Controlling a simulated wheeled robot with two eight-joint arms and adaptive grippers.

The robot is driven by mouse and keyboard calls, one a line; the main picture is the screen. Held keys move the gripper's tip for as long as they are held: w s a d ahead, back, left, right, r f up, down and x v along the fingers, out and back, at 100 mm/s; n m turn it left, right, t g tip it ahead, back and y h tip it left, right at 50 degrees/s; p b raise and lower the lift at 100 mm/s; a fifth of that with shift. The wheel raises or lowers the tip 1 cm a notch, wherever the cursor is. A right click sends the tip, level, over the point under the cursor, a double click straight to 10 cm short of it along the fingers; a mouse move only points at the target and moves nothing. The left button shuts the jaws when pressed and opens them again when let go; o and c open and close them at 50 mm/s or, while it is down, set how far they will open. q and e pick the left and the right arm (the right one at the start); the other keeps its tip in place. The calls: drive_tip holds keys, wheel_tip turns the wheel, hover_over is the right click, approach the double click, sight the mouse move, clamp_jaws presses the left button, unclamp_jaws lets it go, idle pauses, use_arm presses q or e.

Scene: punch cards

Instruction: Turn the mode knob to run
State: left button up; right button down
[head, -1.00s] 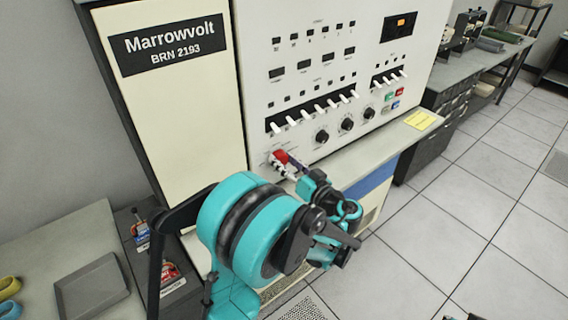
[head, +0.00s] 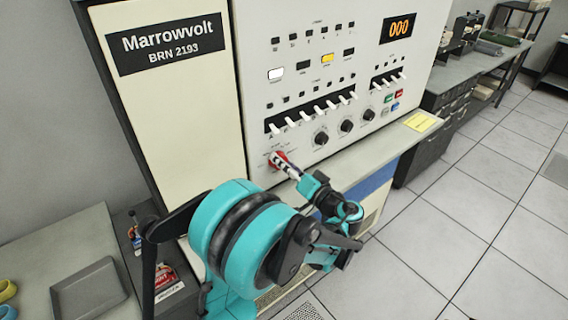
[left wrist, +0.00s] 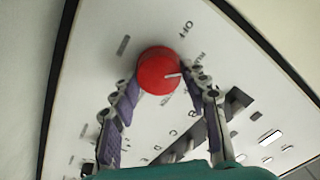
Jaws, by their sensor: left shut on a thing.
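The red mode knob (head: 275,156) is on the lower left of the pale control panel (head: 300,25), with printed labels around it. The other labels are too blurred to read surely. My right gripper is not in view.
Above the knob are a row of white switches (head: 315,110) and black knobs (head: 346,126). A lit display (head: 400,28) reads 000, and white and amber lamps glow. A shelf with a yellow note (head: 423,122) runs below. A grey tray (head: 88,290) lies at left.

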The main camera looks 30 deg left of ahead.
use_arm(q)
drive_tip(key=o, duration=1.1)
drive_tip(key=v, duration=1.2)
drive_tip(key=shift+w, duration=0.1)
drive_tip(key=shift+a, duration=0.1)
drive_tip(key=s+a+f+m+h, duration=0.1)
drive_tip(key=s+f+h, duration=0.1)
drive_tip(key=s+a+f+m+g+h, duration=0.1)
drive_tip(key=a+h, duration=0.1)
drive_tip(key=h, duration=0.1)
drive_tip(key=s+a+f+m+h, duration=0.1)
drive_tip(key=s+f+h, duration=0.1)
drive_tip(key=shift+s+a+f, duration=0.25)
drive_tip(key=shift+s+f, duration=0.05)
drive_tip(key=shift+f, duration=0.05)
drive_tip(key=s+d+f+h, duration=0.1)
drive_tip(key=s+d+h, duration=0.2)
drive_tip(key=s+d+f+m+h, duration=0.1)
drive_tip(key=s+d+h, duration=0.2)
drive_tip(key=s+d+f+t+h, duration=0.1)
drive_tip(key=s+d+h, duration=0.1)
drive_tip(key=s+h, duration=0.1)
drive_tip(key=shift+d+h, duration=0.3)
drive_tip(key=shift+d, duration=0.1)
